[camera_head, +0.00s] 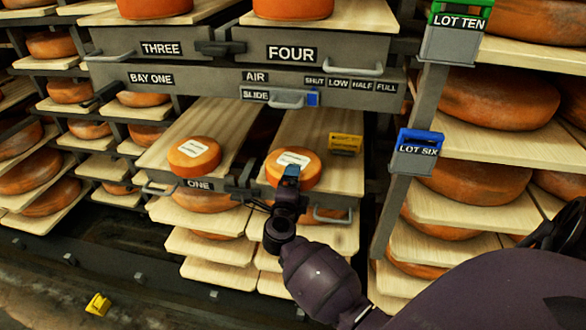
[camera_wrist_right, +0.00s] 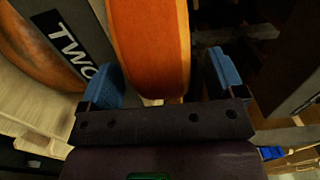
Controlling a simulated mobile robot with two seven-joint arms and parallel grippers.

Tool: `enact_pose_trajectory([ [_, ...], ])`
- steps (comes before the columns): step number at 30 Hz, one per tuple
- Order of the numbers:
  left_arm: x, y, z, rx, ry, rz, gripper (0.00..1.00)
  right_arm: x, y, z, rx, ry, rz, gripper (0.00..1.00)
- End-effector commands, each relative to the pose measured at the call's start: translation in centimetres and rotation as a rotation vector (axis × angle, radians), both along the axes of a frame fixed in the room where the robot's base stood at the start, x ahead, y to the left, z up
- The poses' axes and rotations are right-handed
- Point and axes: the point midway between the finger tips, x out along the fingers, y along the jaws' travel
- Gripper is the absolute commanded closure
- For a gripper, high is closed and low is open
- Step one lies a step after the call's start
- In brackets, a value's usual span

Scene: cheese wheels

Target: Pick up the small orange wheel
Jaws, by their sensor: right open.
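A small orange wheel (camera_head: 306,175) with a white label lies on the right board of the lower bay. My right gripper (camera_head: 289,173) is in front of it and hides part of its front. In the right wrist view an orange wheel (camera_wrist_right: 152,42) stands between the two blue fingers of my right gripper (camera_wrist_right: 166,66). The wheel is close to the left finger, with a gap to the right finger. The gripper is open. A similar small orange wheel (camera_head: 194,157) with a white label lies on the left board marked ONE. My left gripper is out of view.
A drawer front marked FOUR (camera_head: 291,53) and the BAY ONE panel (camera_head: 150,78) overhang the boards. A yellow tag (camera_head: 345,144) stands right of the wheel. A post with the blue LOT SIX tag (camera_head: 417,150) rises at right. A yellow object (camera_head: 98,304) lies on the floor.

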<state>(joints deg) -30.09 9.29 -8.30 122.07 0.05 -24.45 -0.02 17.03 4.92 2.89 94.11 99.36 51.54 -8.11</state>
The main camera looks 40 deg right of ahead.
Motion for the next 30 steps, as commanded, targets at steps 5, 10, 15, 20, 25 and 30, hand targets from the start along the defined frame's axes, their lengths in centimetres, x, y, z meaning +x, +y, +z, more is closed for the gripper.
enact_pose_trajectory([
  [5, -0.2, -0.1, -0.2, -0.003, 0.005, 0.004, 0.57, 0.0, 0.0, 0.0, 0.000, 0.000, 0.000, 0.35],
  [10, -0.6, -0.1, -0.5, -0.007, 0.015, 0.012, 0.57, 0.0, 0.0, 0.0, 0.000, 0.000, 0.000, 0.61],
  [15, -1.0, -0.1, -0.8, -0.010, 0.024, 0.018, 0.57, 0.0, 0.0, 0.0, 0.000, 0.000, 0.000, 0.87],
  [20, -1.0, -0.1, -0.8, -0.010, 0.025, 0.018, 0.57, 0.1, 0.1, 0.3, -0.003, -0.006, 0.001, 0.98],
  [25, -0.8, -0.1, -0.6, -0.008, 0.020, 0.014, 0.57, 0.1, 0.1, 0.5, -0.002, -0.007, 0.001, 0.98],
  [30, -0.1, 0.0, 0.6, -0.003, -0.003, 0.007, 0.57, 0.1, 0.1, 2.1, -0.001, -0.013, 0.000, 0.98],
])
